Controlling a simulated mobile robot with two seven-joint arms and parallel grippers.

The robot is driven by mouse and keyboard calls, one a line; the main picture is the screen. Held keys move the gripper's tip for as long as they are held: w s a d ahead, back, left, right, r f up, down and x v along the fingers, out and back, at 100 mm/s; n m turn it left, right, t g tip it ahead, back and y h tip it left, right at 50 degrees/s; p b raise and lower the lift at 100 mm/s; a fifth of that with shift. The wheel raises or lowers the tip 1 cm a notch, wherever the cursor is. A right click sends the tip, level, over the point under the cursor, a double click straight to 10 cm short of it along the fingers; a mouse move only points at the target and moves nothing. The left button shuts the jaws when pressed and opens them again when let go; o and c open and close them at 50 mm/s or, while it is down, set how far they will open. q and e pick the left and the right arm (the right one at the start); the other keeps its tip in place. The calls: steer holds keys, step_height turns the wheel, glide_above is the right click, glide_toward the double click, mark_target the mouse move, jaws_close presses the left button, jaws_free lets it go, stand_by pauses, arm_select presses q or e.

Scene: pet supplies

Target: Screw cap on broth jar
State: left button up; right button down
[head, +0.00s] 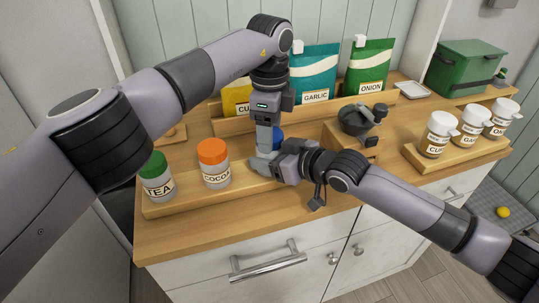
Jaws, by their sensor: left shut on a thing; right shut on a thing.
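A blue cap (279,132) shows only in part, behind the fingers of my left gripper (266,140), which points down and is shut on it. My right gripper (262,166) reaches in from the right, low over the long wooden tray (190,203), just below the left one. It is shut on what seems to be the broth jar. The jar and its label are hidden behind the two grippers. How the cap sits relative to the jar's rim cannot be told.
A tea jar with green cap (156,178) and a cocoa jar with orange cap (213,165) stand on the tray at left. Behind are garlic (315,75) and onion (368,68) pouches and a dark grinder (358,122). White-capped jars (437,135) stand at right. The front counter strip is clear.

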arm_select(q)
steer(key=m, duration=0.7)
steer(key=shift+m, duration=0.4)
steer(key=m, duration=0.6)
steer(key=o, duration=1.2)
steer(key=shift+c, duration=0.2)
steer(key=shift+r, duration=2.25)
steer(key=shift+c, duration=0.4)
